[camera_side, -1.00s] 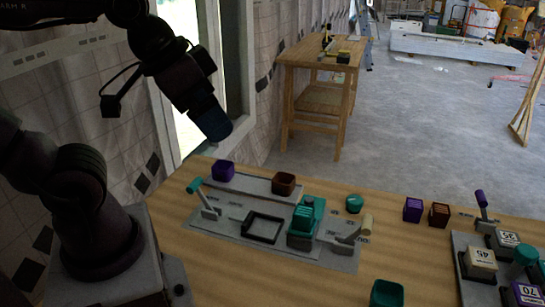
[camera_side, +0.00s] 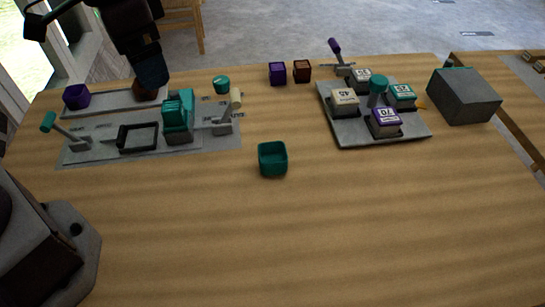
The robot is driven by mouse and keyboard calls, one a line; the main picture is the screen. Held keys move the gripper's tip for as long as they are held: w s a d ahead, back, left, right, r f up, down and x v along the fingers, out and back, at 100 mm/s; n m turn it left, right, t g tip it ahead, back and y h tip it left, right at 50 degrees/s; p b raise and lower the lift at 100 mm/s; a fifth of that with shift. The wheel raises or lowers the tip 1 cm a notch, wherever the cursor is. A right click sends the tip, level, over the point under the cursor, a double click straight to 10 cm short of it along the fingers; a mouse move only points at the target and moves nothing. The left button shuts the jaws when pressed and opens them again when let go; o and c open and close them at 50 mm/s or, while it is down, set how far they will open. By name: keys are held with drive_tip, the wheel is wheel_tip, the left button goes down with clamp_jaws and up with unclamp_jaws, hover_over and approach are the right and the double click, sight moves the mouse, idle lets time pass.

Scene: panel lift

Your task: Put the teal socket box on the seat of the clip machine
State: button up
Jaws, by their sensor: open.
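The teal socket box (camera_side: 272,160), an open-topped cup shape, stands alone on the bare wood table, right of the clip machine. The clip machine (camera_side: 100,152) is a grey plate at the left. It carries a black square frame (camera_side: 138,137), which looks like the seat and is empty, a teal block (camera_side: 178,116) and a teal-handled lever (camera_side: 62,130). My gripper (camera_side: 152,74) is at the dark end of my arm, at the upper left behind the machine, open and far from the teal box. Its fingers are hard to make out.
Purple (camera_side: 76,97) and brown (camera_side: 143,90) boxes sit on the machine's rear strip. Another purple box (camera_side: 277,73) and brown box (camera_side: 302,71) stand behind. A panel (camera_side: 375,128) with labelled blocks and a grey box (camera_side: 464,96) are at the right.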

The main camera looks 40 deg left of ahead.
drive_tip(key=w+d+f+m+g, duration=0.2)
drive_tip(key=w+d+f+m, duration=0.2)
drive_tip(key=w+d+f, duration=0.75)
drive_tip(key=m+t, duration=0.1)
hover_over(269, 154)
drive_tip(key=s+d, duration=0.2)
drive_tip(key=s, duration=0.1)
drive_tip(key=f, duration=0.8)
drive_tip(key=shift+w+a+f, duration=0.15)
drive_tip(key=shift+w, duration=0.1)
drive_tip(key=shift+w+f, duration=0.2)
drive_tip(key=shift+f, duration=2.8)
drive_tip(key=shift+c, duration=0.4)
drive_tip(key=c, duration=1)
